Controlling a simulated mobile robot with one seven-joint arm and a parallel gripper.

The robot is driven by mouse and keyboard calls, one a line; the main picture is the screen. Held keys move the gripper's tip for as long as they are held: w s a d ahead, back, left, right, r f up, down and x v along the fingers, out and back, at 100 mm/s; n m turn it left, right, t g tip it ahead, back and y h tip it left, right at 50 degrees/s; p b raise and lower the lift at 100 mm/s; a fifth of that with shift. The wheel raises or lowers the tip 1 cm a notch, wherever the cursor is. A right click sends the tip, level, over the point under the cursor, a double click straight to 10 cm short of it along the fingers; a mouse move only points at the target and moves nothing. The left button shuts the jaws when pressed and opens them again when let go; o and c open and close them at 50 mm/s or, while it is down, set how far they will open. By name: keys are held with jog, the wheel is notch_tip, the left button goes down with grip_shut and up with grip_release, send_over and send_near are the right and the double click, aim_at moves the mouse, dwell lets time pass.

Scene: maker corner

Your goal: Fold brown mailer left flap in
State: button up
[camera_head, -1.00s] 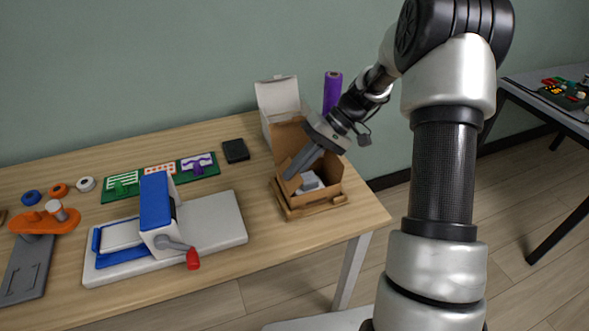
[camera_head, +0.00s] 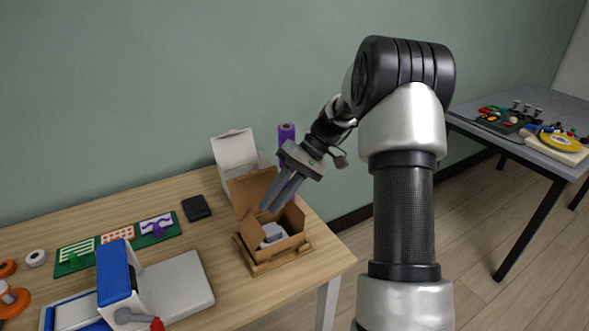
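The brown mailer (camera_head: 287,247) is an open cardboard box on a wooden tray (camera_head: 249,260) near the table's right end. A pale grey object (camera_head: 272,233) lies inside it. Its left flap (camera_head: 243,198) stands up at the box's left and back side. My gripper (camera_head: 268,210) reaches down from the upper right, with its two long grey fingers over the box opening, close to the left flap. A narrow gap shows between the fingers, and nothing is visible between them. I cannot tell whether the fingertips touch the flap.
An open white box (camera_head: 236,152) and a purple roll (camera_head: 287,133) stand behind the mailer. A black square block (camera_head: 196,208), a green board (camera_head: 118,243) and a blue-and-white crank machine (camera_head: 118,275) are to the left. A second table (camera_head: 560,150) is at the right.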

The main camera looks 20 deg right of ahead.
jog(key=p+v, duration=0.1)
jog(key=v, duration=0.9)
jog(key=shift+p, duration=0.3)
